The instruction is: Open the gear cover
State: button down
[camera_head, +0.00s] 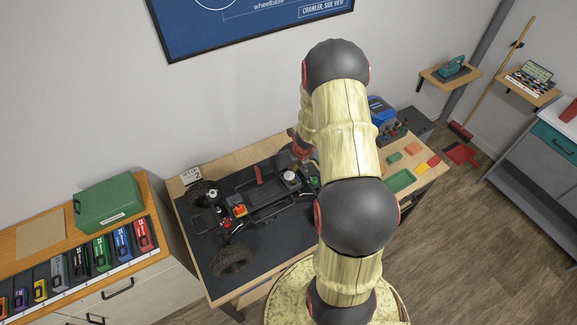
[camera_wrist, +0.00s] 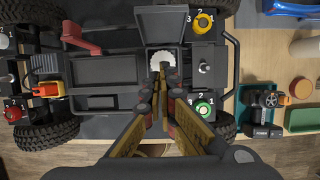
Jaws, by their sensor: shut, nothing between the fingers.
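The RC crawler chassis (camera_head: 262,205) stands on a dark mat on the workbench, its right part hidden by my arm. In the wrist view, a dark square gear cover (camera_wrist: 161,24) is swung up, away from its box. A white toothed gear (camera_wrist: 162,59) shows in the opening below it. My gripper (camera_wrist: 159,72) is shut and empty, with its fingertips just below the gear in the picture. I cannot tell whether the tips touch the gear or the box rim. In the head view my arm hides most of the gripper.
A red lever (camera_wrist: 82,38) stands left of the gear box. A yellow dial (camera_wrist: 203,23) and a green dial (camera_wrist: 203,108) flank it at right. Green trays (camera_wrist: 302,120) and a dark tool (camera_wrist: 263,110) lie farther right on the bench.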

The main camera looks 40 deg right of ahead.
notch_tip(320, 180, up, 9)
jog(key=p, duration=0.4)
jog(key=s+a+r+m+b, duration=0.2)
jog(key=s+a+m+b, duration=0.4)
jog(key=a+m+b, duration=0.4)
jog(key=s+a+r+m+t+b, duration=0.1)
jog(key=s+a+r+m+b, duration=0.1)
jog(key=s+a+m+b, duration=0.5)
jog(key=s+a+r+m+b, duration=0.2)
jog(key=s+a+m+b, duration=0.4)
jog(key=a+m+b, duration=0.8)
jog(key=shift+s+a+m+t+y, duration=0.3)
jog(key=shift+s+m+t+y, duration=0.1)
jog(key=shift+m, duration=0.8)
